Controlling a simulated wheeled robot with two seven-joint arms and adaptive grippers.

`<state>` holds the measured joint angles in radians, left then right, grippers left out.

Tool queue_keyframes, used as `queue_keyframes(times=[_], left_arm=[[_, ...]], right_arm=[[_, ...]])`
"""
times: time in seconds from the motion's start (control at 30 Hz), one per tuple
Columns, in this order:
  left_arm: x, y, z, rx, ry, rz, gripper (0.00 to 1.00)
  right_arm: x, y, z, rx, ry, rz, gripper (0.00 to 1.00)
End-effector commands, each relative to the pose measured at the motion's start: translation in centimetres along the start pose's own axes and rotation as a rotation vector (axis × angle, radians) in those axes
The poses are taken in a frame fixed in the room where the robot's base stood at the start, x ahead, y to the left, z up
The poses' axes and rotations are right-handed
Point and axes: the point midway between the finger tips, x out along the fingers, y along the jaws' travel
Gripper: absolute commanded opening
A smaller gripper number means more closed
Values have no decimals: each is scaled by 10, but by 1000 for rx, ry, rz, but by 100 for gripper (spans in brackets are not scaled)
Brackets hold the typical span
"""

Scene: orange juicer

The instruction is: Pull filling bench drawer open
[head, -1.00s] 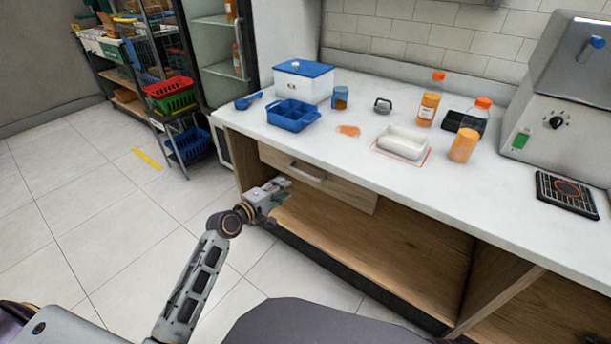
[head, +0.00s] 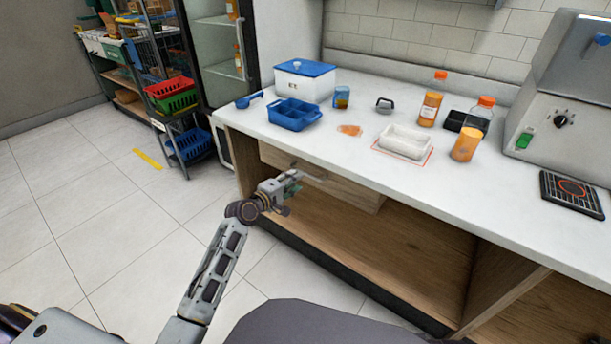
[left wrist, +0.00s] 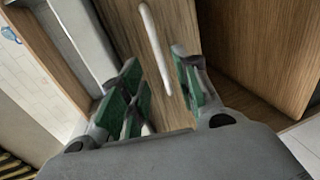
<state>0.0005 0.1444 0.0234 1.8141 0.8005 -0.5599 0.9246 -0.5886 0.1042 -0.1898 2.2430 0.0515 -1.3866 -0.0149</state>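The filling bench drawer (head: 350,193) has a wooden front under the white worktop at the bench's left end. Its pale bar handle (head: 312,175) is partly covered by my gripper in the head view. My left gripper (head: 290,187) is in front of the drawer's left half, at the handle. In the left wrist view the handle (left wrist: 154,40) runs between the two green-padded fingers of my gripper (left wrist: 160,85). The fingers are apart, with a gap on the right side of the bar; whether the left finger touches it I cannot tell. My right gripper is not in view.
An open wooden shelf (head: 370,245) lies below the drawer.

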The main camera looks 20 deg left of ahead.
Motion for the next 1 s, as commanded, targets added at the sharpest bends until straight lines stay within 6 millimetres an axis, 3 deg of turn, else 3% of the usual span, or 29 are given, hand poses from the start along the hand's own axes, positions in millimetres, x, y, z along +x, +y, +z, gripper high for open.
queue_keyframes(times=[0.7, 1.0], left_arm=[[63, 0, 0, 1, 0, 1, 32], [76, 0, 0, 1, 0, 0, 32]], right_arm=[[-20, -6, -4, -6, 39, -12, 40], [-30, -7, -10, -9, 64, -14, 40]])
